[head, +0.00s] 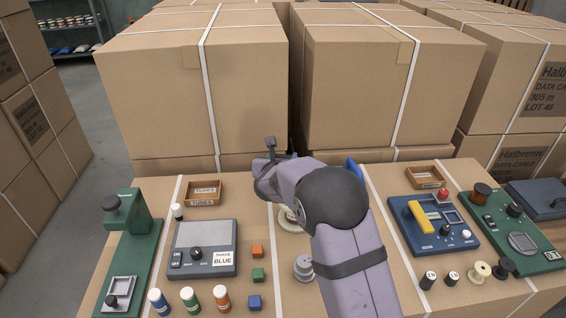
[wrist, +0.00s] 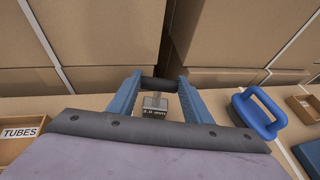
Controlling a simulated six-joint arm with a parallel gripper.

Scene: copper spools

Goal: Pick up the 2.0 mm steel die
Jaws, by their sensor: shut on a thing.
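The steel die shows in the wrist view as a small grey metal block (wrist: 155,103) labelled 2.0 mm, with a black bar (wrist: 161,84) above it. My gripper (wrist: 159,85) has its two blue fingers shut on the black bar, one on each side. The metal block hangs below the bar between the fingers. I cannot tell whether it touches the surface under it. In the head view my gripper (head: 271,148) is at the back of the work surface, near the tall cartons. My own arm hides much of it, and I cannot make out the die there.
Tall strapped cartons (head: 385,80) stand close behind. A blue-handled tool (wrist: 258,112) is right of my gripper. A TUBES box (head: 205,193) is to the left. A grey scale (head: 203,247), coloured blocks, a blue device (head: 433,225) and spools (head: 480,271) stand nearer the front.

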